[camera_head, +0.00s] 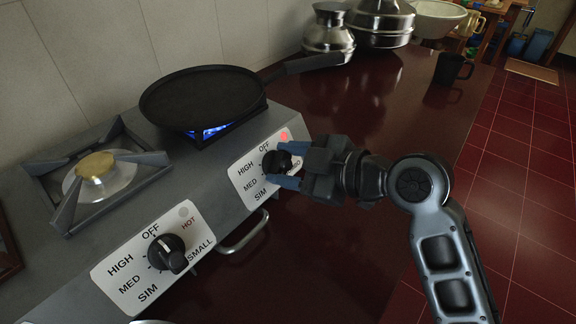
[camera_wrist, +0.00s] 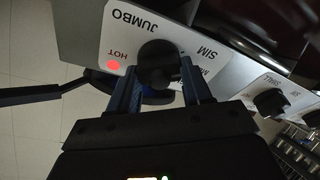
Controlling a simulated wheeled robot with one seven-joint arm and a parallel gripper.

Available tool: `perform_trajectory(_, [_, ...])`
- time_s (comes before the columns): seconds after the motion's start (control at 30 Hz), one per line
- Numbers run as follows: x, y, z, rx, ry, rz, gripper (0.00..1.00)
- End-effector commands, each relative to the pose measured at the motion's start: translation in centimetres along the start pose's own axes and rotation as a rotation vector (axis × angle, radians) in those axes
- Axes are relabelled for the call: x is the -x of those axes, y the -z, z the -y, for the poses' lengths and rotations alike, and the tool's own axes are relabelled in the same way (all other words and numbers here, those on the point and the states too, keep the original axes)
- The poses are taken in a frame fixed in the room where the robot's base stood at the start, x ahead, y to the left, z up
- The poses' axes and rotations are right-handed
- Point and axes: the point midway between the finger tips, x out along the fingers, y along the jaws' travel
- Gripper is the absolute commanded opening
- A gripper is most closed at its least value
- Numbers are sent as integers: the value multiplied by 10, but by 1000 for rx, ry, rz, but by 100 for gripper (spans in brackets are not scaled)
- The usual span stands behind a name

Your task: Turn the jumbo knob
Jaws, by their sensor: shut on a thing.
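The jumbo knob (camera_head: 275,163) is black and round, on a white dial plate (camera_head: 252,183) at the right of the stove front. It also shows in the wrist view (camera_wrist: 158,62), beside the word JUMBO. My gripper (camera_head: 287,170) is at the knob from the right, its blue fingers on either side of it. In the wrist view my gripper (camera_wrist: 160,85) is shut on the knob. A red light (camera_head: 284,135) glows on the plate, and a blue flame (camera_head: 208,131) burns under the pan. The knob's pointer is hidden.
A black frying pan (camera_head: 203,96) sits on the burner behind the knob, its handle reaching right. The small knob (camera_head: 167,253) and an unlit burner (camera_head: 98,175) are at left. Steel pots (camera_head: 330,35) and a dark mug (camera_head: 453,68) stand on the red counter (camera_head: 384,110).

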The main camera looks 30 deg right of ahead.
Motion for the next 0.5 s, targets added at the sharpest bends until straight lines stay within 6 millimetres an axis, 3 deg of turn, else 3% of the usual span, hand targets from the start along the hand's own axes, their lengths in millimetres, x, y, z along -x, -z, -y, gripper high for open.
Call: perform_trajectory(0.5, [-3,0,0,113,22,-2,18])
